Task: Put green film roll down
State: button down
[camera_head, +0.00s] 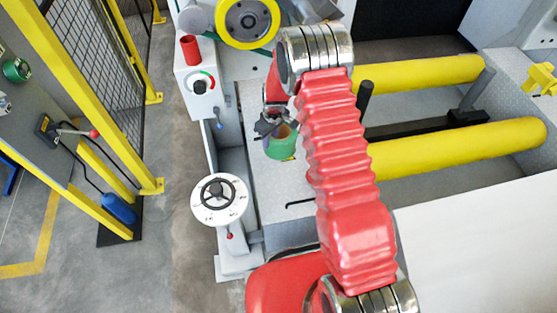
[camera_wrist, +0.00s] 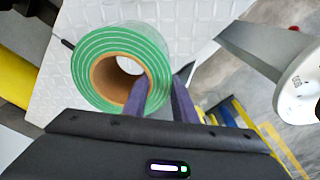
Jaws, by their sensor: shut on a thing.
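The green film roll (camera_head: 281,148) hangs at my gripper (camera_head: 272,124) in the head view, over the pale patterned metal plate (camera_head: 238,105). In the wrist view the roll (camera_wrist: 88,62) shows its round end, with green and whitish rings around a brown cardboard core. My gripper's dark fingers (camera_wrist: 164,88) are shut on the roll's wall, one finger in the core and one outside. I cannot tell whether the roll touches the plate. In the head view my red arm hides part of the area right of the roll.
A white machine column with a dial handwheel (camera_head: 219,199) stands left of the roll. A red cylinder (camera_head: 190,48) stands on its control box. Two yellow rollers (camera_head: 455,146) lie to the right. A dark upright post (camera_head: 364,101) stands between.

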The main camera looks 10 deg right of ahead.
aim_at(271, 155)
jog(key=shift+w+f, duration=0.1)
jog(key=shift+f, duration=2.95)
jog(key=shift+f, duration=0.1)
jog(key=shift+f, duration=1.8)
jog(key=c, duration=1.4)
grip_release()
jog(key=shift+f, duration=0.1)
jog(key=shift+c, duration=0.2)
jog(key=shift+s+d+r, duration=0.15)
jog(key=shift+s+r, duration=0.1)
jog(key=shift+r, duration=1.75)
jog(key=shift+s+d+r, duration=0.15)
jog(key=shift+s+r, duration=0.05)
jog(key=shift+r, duration=1.85)
jog(key=shift+s+d+r, duration=0.15)
jog(key=shift+s+r, duration=0.1)
jog(key=shift+r, duration=1.75)
